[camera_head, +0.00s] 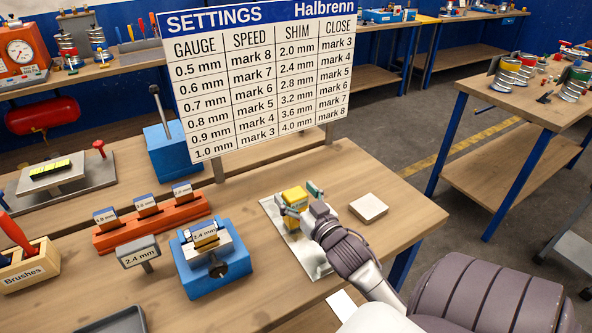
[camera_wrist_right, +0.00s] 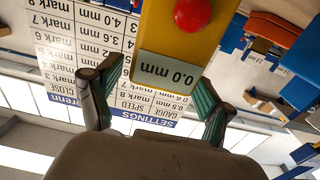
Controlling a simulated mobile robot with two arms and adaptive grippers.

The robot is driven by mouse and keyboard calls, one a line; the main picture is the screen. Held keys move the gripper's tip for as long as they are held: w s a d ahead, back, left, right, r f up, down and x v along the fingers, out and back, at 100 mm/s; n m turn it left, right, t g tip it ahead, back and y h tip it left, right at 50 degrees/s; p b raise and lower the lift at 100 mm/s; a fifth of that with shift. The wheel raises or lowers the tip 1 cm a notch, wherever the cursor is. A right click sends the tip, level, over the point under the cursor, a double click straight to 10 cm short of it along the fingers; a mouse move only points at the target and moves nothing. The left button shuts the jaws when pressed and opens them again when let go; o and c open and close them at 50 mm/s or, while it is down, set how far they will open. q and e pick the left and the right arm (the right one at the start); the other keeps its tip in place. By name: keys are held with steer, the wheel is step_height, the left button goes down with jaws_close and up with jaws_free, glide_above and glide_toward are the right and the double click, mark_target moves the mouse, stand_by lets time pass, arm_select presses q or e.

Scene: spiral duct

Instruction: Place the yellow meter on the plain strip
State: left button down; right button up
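The yellow meter (camera_head: 294,197) is at the far end of a plain grey metal strip (camera_head: 313,258) on the bench; I cannot tell whether it touches the strip. In the right wrist view the yellow meter (camera_wrist_right: 185,40) shows a red button and a display reading 0.0 mm. My right gripper (camera_head: 300,200) is at the meter, and in the wrist view its green-padded fingers (camera_wrist_right: 160,82) are spread on either side of the display end, with slight gaps visible. The gripper and arm hide part of the strip. My left gripper is not in view.
A settings board (camera_head: 265,75) stands behind the strip. A blue clamp block (camera_head: 207,262), an orange rack (camera_head: 150,222) and a 2.4 mm sign (camera_head: 138,251) are to the left. A pale square block (camera_head: 369,207) lies right of the gripper. The bench's right end is mostly clear.

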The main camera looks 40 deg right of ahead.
steer(key=shift+r, duration=0.2)
steer(key=b+v, duration=0.2)
steer(key=v, duration=1)
steer(key=shift+f, duration=0.2)
